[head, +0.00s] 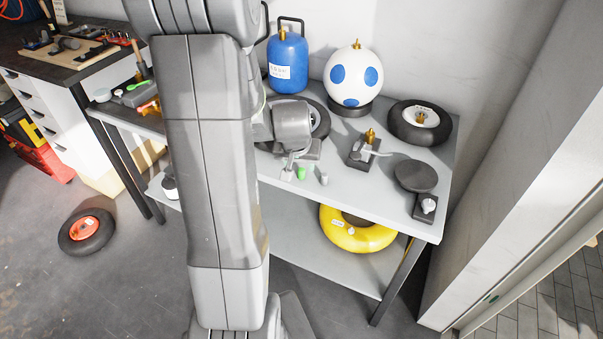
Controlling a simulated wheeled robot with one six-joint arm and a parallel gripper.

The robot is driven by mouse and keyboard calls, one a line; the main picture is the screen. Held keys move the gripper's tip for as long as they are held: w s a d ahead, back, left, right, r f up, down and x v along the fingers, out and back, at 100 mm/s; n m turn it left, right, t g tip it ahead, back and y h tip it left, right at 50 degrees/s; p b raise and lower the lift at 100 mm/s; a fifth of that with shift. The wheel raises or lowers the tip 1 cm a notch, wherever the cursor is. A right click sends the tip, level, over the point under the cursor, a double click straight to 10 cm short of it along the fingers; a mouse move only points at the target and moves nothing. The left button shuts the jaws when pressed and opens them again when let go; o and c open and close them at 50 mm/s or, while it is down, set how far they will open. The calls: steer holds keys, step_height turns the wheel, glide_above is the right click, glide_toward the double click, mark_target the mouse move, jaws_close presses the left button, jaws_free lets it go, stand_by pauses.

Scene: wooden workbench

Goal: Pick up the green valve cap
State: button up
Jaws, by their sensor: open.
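The green valve cap (301,174) is a small upright cylinder near the front edge of the grey workbench (385,205). My gripper (292,166) hangs pointing down just left of it and a little behind it, open and with nothing visible between its fingers. The fingers are small in this view, and I cannot tell whether one touches the cap. A pale grey cap (324,179) stands a short way to the right of the green one.
A brass valve on a dark block (364,150), a dark round disc (415,175) and a small wheel (420,122) stand to the right. A blue gas bottle (288,62) and a white ball with blue spots (353,75) stand behind. My arm hides the bench's left part.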

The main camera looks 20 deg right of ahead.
mark_target(301, 170)
steer(key=shift+x, duration=2.35)
steer(key=shift+w+d, duration=0.1)
jaws_close()
